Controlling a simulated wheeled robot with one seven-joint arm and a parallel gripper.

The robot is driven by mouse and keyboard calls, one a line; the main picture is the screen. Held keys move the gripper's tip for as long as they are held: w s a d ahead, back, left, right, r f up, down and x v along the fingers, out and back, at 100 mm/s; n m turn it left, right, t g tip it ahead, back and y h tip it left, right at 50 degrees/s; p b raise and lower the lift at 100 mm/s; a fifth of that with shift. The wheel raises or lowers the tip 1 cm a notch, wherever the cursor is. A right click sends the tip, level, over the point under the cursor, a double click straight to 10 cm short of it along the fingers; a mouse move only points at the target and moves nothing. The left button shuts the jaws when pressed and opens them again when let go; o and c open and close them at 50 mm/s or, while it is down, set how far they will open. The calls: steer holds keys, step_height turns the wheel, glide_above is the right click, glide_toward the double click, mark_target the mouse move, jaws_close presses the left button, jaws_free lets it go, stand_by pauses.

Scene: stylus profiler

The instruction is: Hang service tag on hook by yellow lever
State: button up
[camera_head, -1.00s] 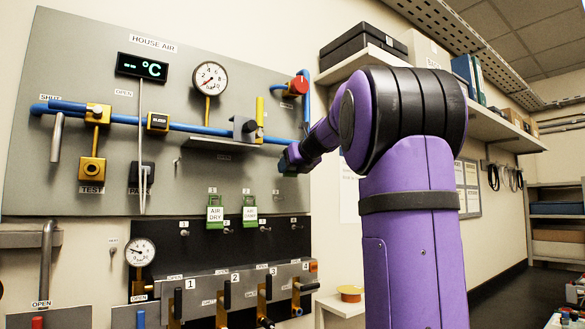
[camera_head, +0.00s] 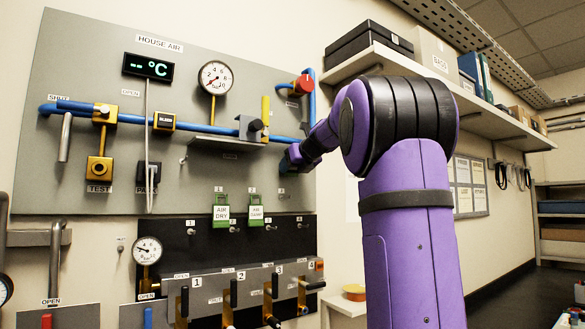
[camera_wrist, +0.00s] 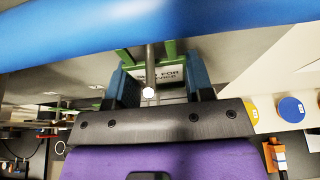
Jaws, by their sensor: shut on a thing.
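My gripper (camera_wrist: 155,85) is shut on a green-framed service tag (camera_wrist: 165,73) with a pale face and dark print, only partly legible. A metal peg (camera_wrist: 150,70) with a bright round end shows in front of the tag in the wrist view. I cannot tell whether the tag's loop is around it. In the head view my gripper (camera_head: 287,160) is close to the panel's right part, below the blue pipe. The held tag is mostly hidden there. The yellow lever (camera_head: 265,108) stands upright on the pipe, left of and above my gripper.
The blue pipe (camera_wrist: 150,30) runs across just beyond my fingers. A ledge (camera_head: 225,144) sits under the pipe to the left. A shelf (camera_head: 470,97) overhangs at the right.

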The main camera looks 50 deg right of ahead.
steer(key=shift+f, duration=0.4)
stand_by(0.4)
steer(key=o, duration=1.4)
steer(key=shift+c, duration=0.2)
steer(key=shift+c, duration=0.4)
steer(key=v, duration=0.8)
steer(key=shift+s, duration=0.15)
steer(key=v, duration=1)
steer(key=shift+s, duration=0.3)
